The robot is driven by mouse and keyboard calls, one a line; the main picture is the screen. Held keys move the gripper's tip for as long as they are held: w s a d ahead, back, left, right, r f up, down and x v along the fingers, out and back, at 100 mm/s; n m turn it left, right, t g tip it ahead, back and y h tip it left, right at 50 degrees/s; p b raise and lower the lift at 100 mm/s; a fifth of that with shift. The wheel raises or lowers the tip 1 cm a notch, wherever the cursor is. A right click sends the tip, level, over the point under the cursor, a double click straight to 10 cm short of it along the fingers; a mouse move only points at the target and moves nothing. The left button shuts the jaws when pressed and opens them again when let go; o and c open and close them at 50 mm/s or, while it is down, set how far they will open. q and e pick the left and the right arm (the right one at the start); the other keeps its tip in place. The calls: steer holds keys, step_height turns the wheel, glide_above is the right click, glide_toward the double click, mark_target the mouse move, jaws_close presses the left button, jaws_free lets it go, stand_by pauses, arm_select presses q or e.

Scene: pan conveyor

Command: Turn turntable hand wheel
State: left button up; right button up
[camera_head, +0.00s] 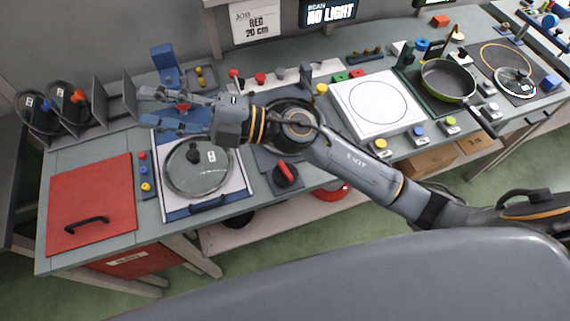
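A dark round turntable (270,122) sits in the middle of the bench, mostly hidden behind my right arm. In front of it is a black round hand wheel (279,183) with a red handle, on a grey plate. My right arm reaches in from the right, over the turntable. My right gripper (146,107) points left, its two fingers apart with nothing between them. It is up and to the left of the hand wheel, clear of it, above the far edge of the blue-framed tray (165,206). My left gripper is out of view.
A glass lid (208,178) lies on the tray. A red panel (80,220) with a black handle is at the left. Lids (72,108) stand in a rack behind it. A white plate (350,90) and a green pan (445,77) are to the right.

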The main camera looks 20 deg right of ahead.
steer(key=s+a+f+n+g+h, duration=0.2)
steer(key=s+f+n+g, duration=0.1)
steer(key=n+g, duration=0.2)
steer(key=n+h, duration=0.3)
steer(key=h, duration=1.6)
glide_above(285, 169)
step_height(285, 169, down, 16)
steer(key=shift+g, duration=0.4)
step_height(285, 169, down, 13)
steer(key=p, duration=0.4)
steer(key=shift+r+p, duration=0.2)
steer(key=shift+p, duration=0.1)
steer(key=shift+f, duration=0.5)
jaws_close()
